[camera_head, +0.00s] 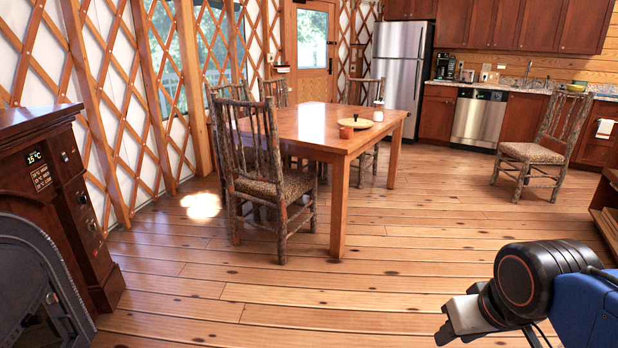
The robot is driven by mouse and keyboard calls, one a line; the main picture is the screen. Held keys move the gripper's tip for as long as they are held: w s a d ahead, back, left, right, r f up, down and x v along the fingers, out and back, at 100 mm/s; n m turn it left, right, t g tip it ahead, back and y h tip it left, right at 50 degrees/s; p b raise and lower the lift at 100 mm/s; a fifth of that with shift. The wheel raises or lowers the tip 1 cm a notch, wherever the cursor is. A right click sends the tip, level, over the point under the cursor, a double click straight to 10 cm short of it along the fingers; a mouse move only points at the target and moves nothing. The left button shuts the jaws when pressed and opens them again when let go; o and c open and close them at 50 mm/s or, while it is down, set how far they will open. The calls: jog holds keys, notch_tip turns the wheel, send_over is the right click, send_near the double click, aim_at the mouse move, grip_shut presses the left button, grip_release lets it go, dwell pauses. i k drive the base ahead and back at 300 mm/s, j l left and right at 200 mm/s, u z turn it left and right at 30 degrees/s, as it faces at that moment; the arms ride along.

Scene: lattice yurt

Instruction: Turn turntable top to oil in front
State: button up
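A pale round disc (355,123), which looks like the turntable top, lies on the wooden dining table (310,120) across the room. A small dark upright item (356,117) stands at its middle. A white container with a dark top (378,111) stands at its right back edge. A reddish-brown cup (346,132) is at its front left; I cannot tell whether it is on the disc or beside it. No item can be clearly told as the oil at this distance. My gripper (452,330) is at the lower right, far from the table; its fingers are not clear enough to judge.
A rustic chair (258,170) stands at the table's near left side, and more chairs stand around it. Another chair (540,145) is at the right. A dark stove-like cabinet (50,190) fills the left edge. The wooden floor before the table is clear.

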aim_at(356, 119)
jog(key=i, duration=2)
